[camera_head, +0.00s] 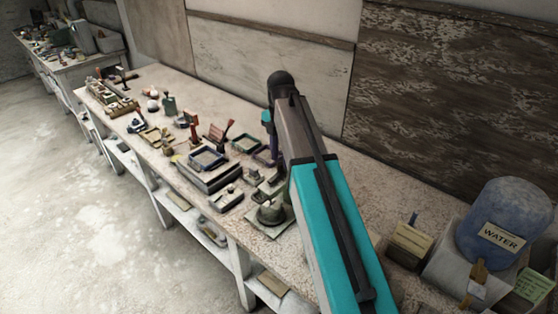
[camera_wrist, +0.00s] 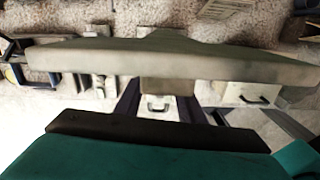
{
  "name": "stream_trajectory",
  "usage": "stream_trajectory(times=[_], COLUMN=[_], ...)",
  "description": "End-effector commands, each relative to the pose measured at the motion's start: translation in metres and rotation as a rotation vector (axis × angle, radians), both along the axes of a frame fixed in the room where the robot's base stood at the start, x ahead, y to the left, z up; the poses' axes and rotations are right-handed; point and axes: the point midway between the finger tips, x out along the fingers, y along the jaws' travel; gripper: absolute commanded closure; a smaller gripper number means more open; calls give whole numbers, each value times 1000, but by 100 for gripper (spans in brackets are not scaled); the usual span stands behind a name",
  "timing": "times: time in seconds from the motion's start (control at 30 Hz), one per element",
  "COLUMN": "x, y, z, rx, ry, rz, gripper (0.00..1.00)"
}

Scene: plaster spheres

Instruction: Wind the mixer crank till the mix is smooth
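My gripper is mostly hidden behind my teal and black arm in the head view, with a dark finger (camera_head: 272,141) showing beside the wrist. In the wrist view two dark purple fingers of my gripper (camera_wrist: 160,100) stand apart. A grey-green slab (camera_wrist: 165,62) crosses close to the camera and covers their upper parts. A tan block shows between the fingers; I cannot tell whether they touch it. I cannot make out the crank or the mix.
The long bench (camera_head: 345,185) holds trays (camera_head: 207,158), small tools and several plaster pieces to the left. A blue water container (camera_head: 505,222) stands at the right, beside a box with a card (camera_head: 411,240). The floor at the left is clear.

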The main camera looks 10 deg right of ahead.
Motion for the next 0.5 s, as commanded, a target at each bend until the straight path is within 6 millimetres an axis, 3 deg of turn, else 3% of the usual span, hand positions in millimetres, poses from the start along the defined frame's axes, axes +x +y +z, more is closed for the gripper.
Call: stream_trajectory(times=[0.2,0.5], x=[-1,0], y=[0,1], z=[-18,-27], rx=[0,0], ry=[1,0], rz=[1,1], gripper=[64,64])
